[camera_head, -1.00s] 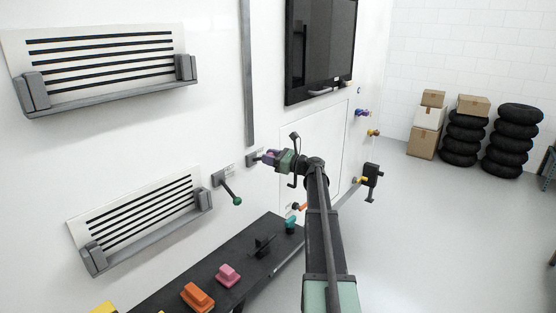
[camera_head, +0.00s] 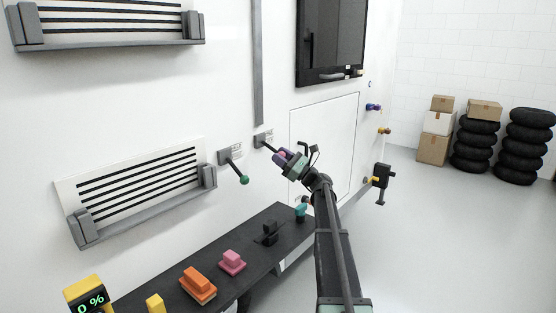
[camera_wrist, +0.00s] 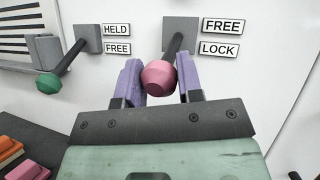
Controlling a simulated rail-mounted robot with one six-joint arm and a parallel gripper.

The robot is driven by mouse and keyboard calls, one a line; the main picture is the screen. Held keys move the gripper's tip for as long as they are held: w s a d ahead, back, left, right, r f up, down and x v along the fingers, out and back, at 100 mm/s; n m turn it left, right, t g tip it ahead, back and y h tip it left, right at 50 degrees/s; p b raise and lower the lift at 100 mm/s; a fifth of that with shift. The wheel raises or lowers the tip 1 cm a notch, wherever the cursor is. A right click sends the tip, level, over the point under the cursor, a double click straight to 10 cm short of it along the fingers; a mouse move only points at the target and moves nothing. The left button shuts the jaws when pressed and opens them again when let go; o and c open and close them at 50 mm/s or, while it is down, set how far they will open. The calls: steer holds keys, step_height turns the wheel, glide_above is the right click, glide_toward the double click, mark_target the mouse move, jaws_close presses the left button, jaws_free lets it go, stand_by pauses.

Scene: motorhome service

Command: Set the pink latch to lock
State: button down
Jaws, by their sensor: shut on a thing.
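The pink latch is a dark lever with a pink ball knob (camera_wrist: 159,77) on a grey wall plate (camera_wrist: 180,33). In the wrist view its labels read FREE (camera_wrist: 226,26) above and LOCK (camera_wrist: 219,49) below, at the right of the plate. The lever slants down from the plate. My gripper (camera_wrist: 159,85) has its purple fingers on both sides of the knob and is shut on it. In the head view my gripper (camera_head: 284,157) is below and right of the latch's plate (camera_head: 263,140), and the knob is mostly hidden by the fingers.
A green-knobbed lever (camera_wrist: 48,83) with HELD and FREE labels is close on the left. A dark bench (camera_head: 262,262) with orange and pink blocks stands below. Open floor lies at the right.

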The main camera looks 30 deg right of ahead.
steer(key=shift+w+a+f+b, duration=0.1)
steer(key=shift+w+f+b, duration=0.1)
steer(key=shift+f, duration=0.15)
steer(key=shift+w+a+f+b, duration=0.1)
steer(key=shift+f+b, duration=0.1)
steer(key=shift+f, duration=0.1)
steer(key=c, duration=0.8)
jaws_free()
steer(key=shift+w+a+f, duration=0.1)
steer(key=b+v, duration=0.5)
steer(key=v, duration=0.6)
